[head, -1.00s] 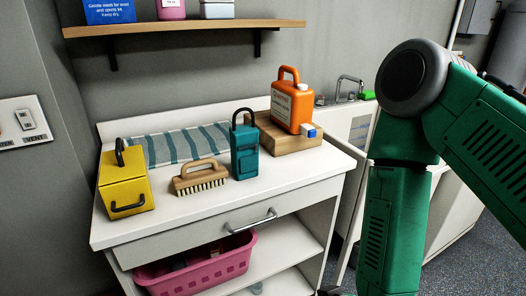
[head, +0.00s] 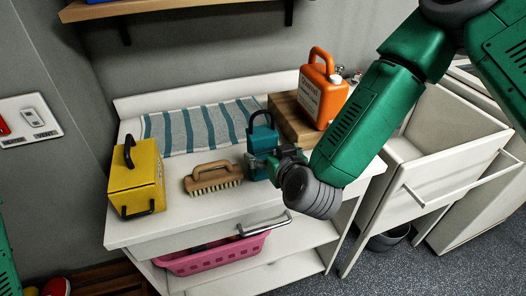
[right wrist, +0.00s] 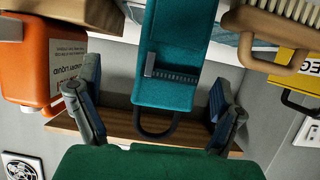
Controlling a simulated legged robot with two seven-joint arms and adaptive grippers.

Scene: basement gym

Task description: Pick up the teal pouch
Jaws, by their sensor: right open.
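The teal pouch (head: 261,140) stands upright on the white counter, with its dark loop handle on top. My right gripper (head: 282,157) is at the pouch's right front side in the head view and hides part of its lower right. In the right wrist view the gripper (right wrist: 155,80) is open, with one finger on each side of the pouch (right wrist: 175,60). Gaps show between the fingers and the pouch there. My left gripper is out of view.
A wooden brush (head: 213,178) lies left of the pouch, and a yellow box (head: 136,182) stands farther left. An orange jug (head: 322,92) stands on a wooden block (head: 290,117) behind right. A striped towel (head: 195,124) lies behind. A pink basket (head: 215,256) is below.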

